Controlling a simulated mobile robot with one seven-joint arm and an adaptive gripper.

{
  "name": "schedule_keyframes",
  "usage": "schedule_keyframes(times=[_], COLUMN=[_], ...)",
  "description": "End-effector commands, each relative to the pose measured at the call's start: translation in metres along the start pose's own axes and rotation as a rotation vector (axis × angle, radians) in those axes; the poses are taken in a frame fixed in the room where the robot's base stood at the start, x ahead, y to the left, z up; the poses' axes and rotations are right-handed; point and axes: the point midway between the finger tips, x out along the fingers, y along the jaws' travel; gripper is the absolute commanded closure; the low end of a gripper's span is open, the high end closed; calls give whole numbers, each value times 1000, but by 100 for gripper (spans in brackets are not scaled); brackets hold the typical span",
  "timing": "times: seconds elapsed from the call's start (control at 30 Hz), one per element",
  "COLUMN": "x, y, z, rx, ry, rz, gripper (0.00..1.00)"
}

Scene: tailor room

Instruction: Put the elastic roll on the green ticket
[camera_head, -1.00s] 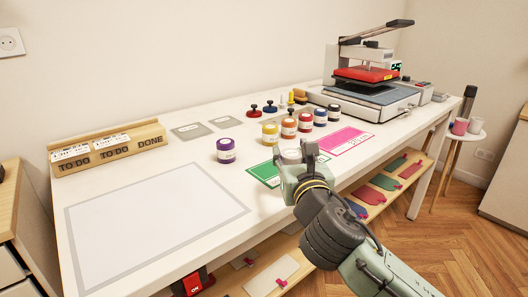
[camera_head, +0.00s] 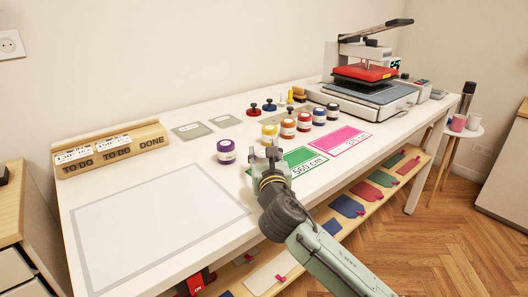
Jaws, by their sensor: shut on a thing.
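The green ticket (camera_head: 299,157) lies flat on the white table, with "560 cm" on its white strip. Its left part is hidden behind my gripper (camera_head: 262,155). My gripper is over the table's front part, at the ticket's left end, shut on a small pale thing that its fingers mostly hide. This appears to be the elastic roll; no other roll shows clearly. I cannot tell whether it touches the table or the ticket.
A pink ticket (camera_head: 341,140) lies right of the green one. A purple-labelled jar (camera_head: 226,152) stands left of my gripper, and several coloured jars stand behind the tickets. A heat press (camera_head: 367,90) stands at the back right. A large pale mat (camera_head: 155,226) lies bare at left.

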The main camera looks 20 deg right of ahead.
Motion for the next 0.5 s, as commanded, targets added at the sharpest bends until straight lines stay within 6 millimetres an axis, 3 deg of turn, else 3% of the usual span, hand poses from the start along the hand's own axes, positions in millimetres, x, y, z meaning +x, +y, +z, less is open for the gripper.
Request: schedule_keyframes(times=[0.27,0.3,0.5], x=[0,0,0], y=[0,0,0], z=[-4,-4,-2], rx=[0,0,1], ry=[-1,0,0], rz=[1,1,1], gripper=[86,59,46])
